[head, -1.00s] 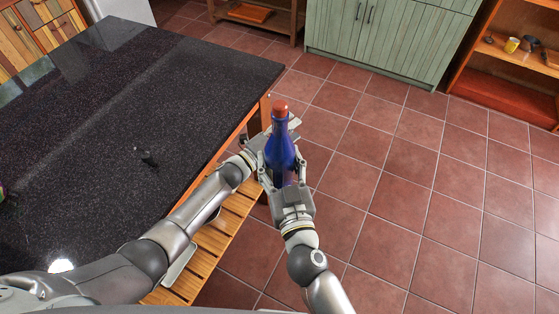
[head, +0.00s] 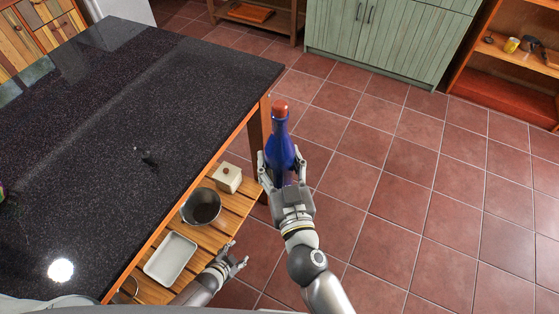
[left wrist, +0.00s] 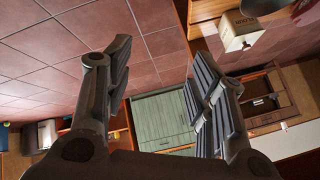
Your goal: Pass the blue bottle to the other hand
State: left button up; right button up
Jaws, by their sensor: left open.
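The blue bottle (head: 280,150) with a red-orange cap stands upright in my right gripper (head: 281,172), in the middle of the head view. The right gripper's fingers are around its lower part, one on each side. The bottle is held over the tiled floor, beside the table's edge. My left gripper (head: 236,258) is low and left of the right arm, apart from the bottle. In the left wrist view its two fingers (left wrist: 160,95) are spread with nothing between them. The bottle is not recognisable in the left wrist view.
The dark speckled table (head: 120,100) fills the left. Its slatted lower shelf bears a white tray (head: 170,258), a dark pot (head: 201,207) and a cream box (head: 227,178). Green cabinets (head: 390,40) stand at the back. The tiled floor (head: 420,190) at right is clear.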

pick_arm(q)
jog(key=s+a+f+n+g, duration=0.1)
jog(key=s+f+n+g, duration=0.1)
jog(key=s, duration=0.7)
jog(key=s+a+f+n+g+y, duration=0.1)
jog(key=s+a+f+n+g, duration=0.1)
jog(key=s, duration=0.8)
jog(key=s+a+f+n+g+y, duration=0.1)
jog(key=s+a+f+n+g, duration=0.1)
jog(key=s, duration=0.8)
notch_tip(320, 180, down, 2)
jog(key=shift+f+n+g, duration=0.15)
jog(key=shift+n+g, duration=0.25)
jog(key=shift+n, duration=0.1)
